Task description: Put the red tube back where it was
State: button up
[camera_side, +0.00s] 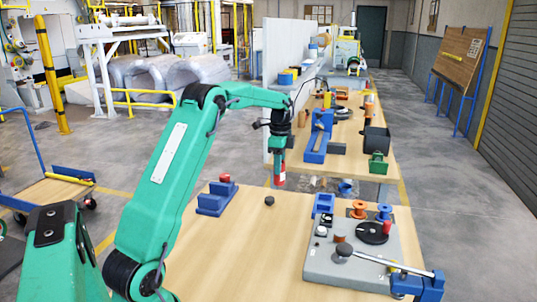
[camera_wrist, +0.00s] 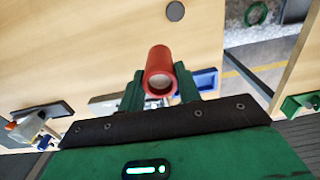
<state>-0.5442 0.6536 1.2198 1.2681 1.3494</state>
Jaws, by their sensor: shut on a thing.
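The red tube (camera_side: 280,177) hangs below my gripper (camera_side: 279,157) in the side view, held above the wooden table near its far edge. My gripper is shut on it. In the wrist view the red tube (camera_wrist: 159,62) stands between the two green fingers, and its round end shows a pale inside. A blue stepped block (camera_side: 214,200) with a small red piece (camera_side: 225,178) on it stands on the table to the left. I cannot tell which spot the tube came from.
A small dark disc (camera_side: 269,201) lies on the table below my gripper. To the right is a grey machine (camera_side: 340,262) with a black turntable (camera_side: 372,233), an orange spool (camera_side: 359,207) and a lever (camera_side: 390,263). The table between the blue block and the machine is mostly clear.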

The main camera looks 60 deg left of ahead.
jog(key=w+d+m, duration=0.2)
jog(key=w+d, duration=0.3)
jog(key=d, duration=0.5)
jog(key=w+d+m, duration=0.2)
jog(key=w+d, duration=0.3)
jog(key=d, duration=0.4)
jog(key=shift+w+a+f, duration=0.45)
jog(key=shift+a+f, duration=1.25)
jog(key=shift+f, duration=0.2)
jog(key=shift+w+a+f, duration=0.4)
jog(key=shift+a+f, duration=1.35)
jog(key=shift+f, duration=0.1)
jog(key=shift+w+a+f, duration=0.45)
jog(key=shift+a+f, duration=1.25)
jog(key=shift+f, duration=0.2)
jog(key=shift+f, duration=0.15)
jog(key=o, duration=1)
notch_tip(320, 180, up, 12)
jog(key=shift+r, duration=0.15)
